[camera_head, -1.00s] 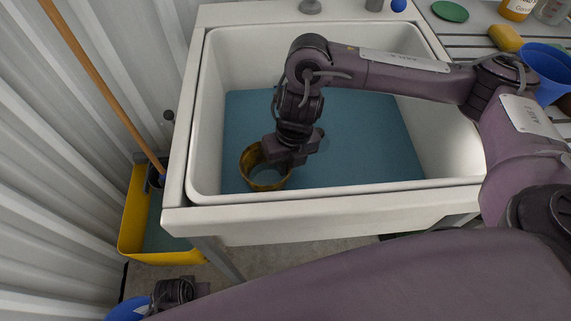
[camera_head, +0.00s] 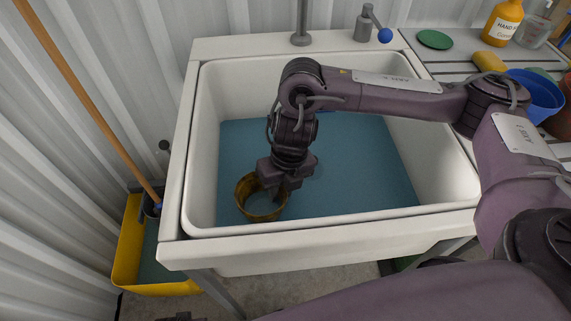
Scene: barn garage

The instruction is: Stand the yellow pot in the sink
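The yellow pot (camera_head: 246,190) is inside the white sink (camera_head: 330,228), near its front left corner, over the blue bottom. It looks upright with its open top facing up; I cannot tell whether it touches the bottom. My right gripper (camera_head: 279,192) reaches down into the sink at the pot's right rim. Its fingers are largely hidden by the wrist and the rim, so I cannot see whether they are closed on the pot. My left gripper is not clearly visible; only a dark bit of an arm shows at the bottom edge.
The right-hand drainboard holds a green disc (camera_head: 434,40), a yellow sponge (camera_head: 489,62), a blue bowl (camera_head: 540,95) and bottles. A yellow mop bucket (camera_head: 128,245) stands at left. The sink's right half is clear.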

